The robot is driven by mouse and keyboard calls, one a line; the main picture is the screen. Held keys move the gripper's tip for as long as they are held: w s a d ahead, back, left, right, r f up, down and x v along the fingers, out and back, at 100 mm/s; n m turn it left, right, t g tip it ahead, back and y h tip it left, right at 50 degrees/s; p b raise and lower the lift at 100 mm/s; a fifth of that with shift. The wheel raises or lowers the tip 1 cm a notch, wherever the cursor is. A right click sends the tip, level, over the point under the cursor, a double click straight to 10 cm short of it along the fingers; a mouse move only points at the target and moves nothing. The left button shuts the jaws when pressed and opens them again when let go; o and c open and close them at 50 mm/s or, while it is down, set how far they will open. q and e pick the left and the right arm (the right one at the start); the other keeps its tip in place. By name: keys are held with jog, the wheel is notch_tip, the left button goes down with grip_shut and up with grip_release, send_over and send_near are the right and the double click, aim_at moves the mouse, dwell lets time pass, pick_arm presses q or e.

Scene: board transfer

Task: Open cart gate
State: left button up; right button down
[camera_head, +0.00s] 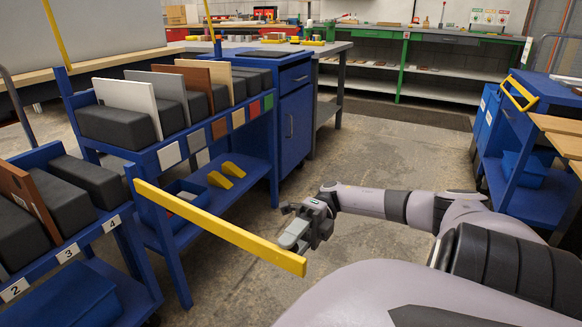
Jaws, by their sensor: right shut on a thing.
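The cart gate is a long yellow bar (215,222). Its far left end meets a blue post of the cart (150,210), and the bar reaches out over the floor toward the right and nearer to me. My right gripper (293,236) is shut on the bar near its free end, with the fingers partly hidden. The cart's upper rack holds white, grey, brown and tan boards (128,98) upright between dark blocks. My left gripper is not in view.
A numbered blue rack (62,240) with dark blocks and a brown board stands at the near left. A blue cart with a yellow handle (520,93) stands at the right. Workbenches line the back. The concrete floor (345,160) between the carts is clear.

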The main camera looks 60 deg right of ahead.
jog(key=c, duration=0.8)
grip_release()
pick_arm(q)
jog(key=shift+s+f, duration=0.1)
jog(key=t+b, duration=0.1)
jog(key=b, duration=0.3)
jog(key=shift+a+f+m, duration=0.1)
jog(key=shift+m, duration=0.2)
pick_arm(e)
jog(key=d, duration=0.7)
jog(key=shift+w+d, duration=0.1)
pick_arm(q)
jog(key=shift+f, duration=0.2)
